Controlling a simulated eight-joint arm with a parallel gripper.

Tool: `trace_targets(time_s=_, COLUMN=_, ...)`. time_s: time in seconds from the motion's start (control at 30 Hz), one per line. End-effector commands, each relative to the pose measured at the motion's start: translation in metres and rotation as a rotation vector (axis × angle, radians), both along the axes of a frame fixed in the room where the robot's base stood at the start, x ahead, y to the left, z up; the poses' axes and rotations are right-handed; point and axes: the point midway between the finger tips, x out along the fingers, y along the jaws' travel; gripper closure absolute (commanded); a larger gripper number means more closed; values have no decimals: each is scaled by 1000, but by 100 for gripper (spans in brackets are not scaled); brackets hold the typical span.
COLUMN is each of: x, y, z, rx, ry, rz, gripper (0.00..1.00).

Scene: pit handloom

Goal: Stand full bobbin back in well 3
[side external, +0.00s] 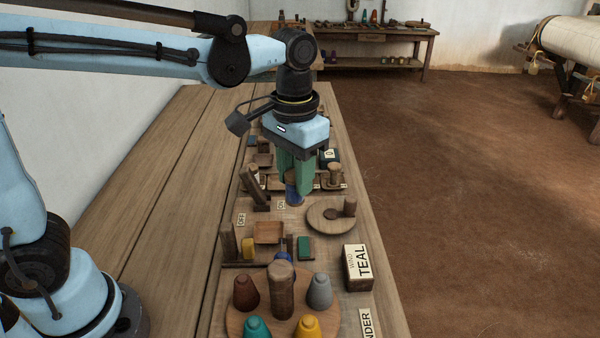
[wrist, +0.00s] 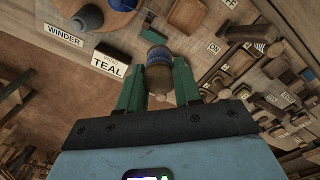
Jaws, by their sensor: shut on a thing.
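My gripper (side external: 294,180) has green fingers pointing down and is shut on a bobbin (side external: 293,195) with blue thread, low over the middle of the bench. In the wrist view the bobbin (wrist: 158,74) sits between the two fingertips, its wooden end toward the camera and its blue part beyond. In the side view the fingers hide much of it. I cannot tell whether its lower end touches the board. No well numbered 3 can be made out in either view.
A round wooden dish (side external: 325,218) with a peg stands just right of the bobbin. Nearer are a TEAL block (side external: 356,268) and a round stand (side external: 245,322) with coloured cones around a post. Small wooden levers and ON and OFF labels crowd the board. The bench's left planks (side external: 150,190) are clear.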

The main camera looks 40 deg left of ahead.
Motion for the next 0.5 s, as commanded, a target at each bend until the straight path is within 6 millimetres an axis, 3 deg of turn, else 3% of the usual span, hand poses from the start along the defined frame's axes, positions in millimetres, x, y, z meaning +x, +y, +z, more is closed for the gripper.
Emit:
trace_targets(time_s=0.03, x=16, y=10, z=-1, rx=0, ry=0, rz=59, gripper=99)
trace_targets(time_s=0.2, x=52, y=39, z=-7, rx=-1, ry=-1, rz=218, gripper=99)
trace_targets(time_s=0.5, x=77, y=69, z=-18, rx=0, ry=-2, rz=324, gripper=99)
